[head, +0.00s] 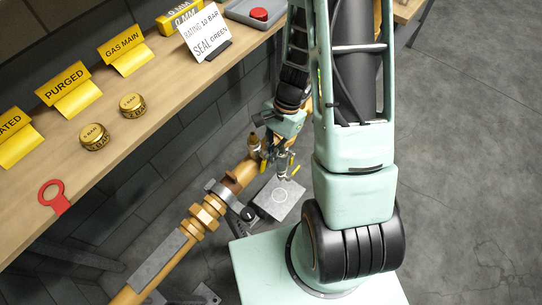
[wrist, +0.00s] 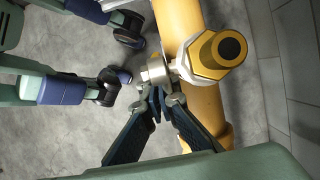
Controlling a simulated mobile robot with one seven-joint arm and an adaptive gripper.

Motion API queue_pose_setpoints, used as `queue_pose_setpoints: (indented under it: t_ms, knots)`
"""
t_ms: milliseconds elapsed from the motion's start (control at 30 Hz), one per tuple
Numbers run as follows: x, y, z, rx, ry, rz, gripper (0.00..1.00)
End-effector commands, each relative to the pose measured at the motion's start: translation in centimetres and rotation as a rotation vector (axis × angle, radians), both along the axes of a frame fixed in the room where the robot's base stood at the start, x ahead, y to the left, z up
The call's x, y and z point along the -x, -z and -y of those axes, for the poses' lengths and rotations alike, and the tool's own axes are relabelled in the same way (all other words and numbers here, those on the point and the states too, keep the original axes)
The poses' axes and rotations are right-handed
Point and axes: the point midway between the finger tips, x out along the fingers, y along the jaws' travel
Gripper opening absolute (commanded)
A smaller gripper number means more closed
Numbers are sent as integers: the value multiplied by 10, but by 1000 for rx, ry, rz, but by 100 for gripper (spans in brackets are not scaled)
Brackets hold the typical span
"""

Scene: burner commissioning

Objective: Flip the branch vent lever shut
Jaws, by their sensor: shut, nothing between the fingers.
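The yellow branch pipe (head: 238,176) runs up to the right below the bench in the head view. It also crosses the wrist view (wrist: 178,22). A silver vent valve body (wrist: 157,71) with a gold hex cap (wrist: 218,55) sits on it. In the wrist view my gripper (wrist: 163,94) is shut and empty, its dark fingers meeting right beside the silver body; I cannot tell whether they touch it. In the head view my gripper (head: 283,174) is small beside the pipe end. A small yellow piece (head: 296,170) shows next to it, possibly the lever. The lever's angle is unclear.
The wooden bench (head: 150,125) holds yellow signs "GAS MAIN" (head: 124,50) and "PURGED" (head: 70,90), two brass caps (head: 95,136), a white card (head: 203,32) and a red ring tag (head: 56,197). A grey plate (head: 277,198) lies below my gripper. Open floor (head: 465,150) is at right.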

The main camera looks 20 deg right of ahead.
Motion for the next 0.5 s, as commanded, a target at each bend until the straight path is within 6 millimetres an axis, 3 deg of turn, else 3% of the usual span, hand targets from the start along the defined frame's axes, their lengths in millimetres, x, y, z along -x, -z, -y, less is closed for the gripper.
queue_pose_setpoints:
  t_ms: [500]
  knots:
    - [0,-10,0,1,0,2,0]
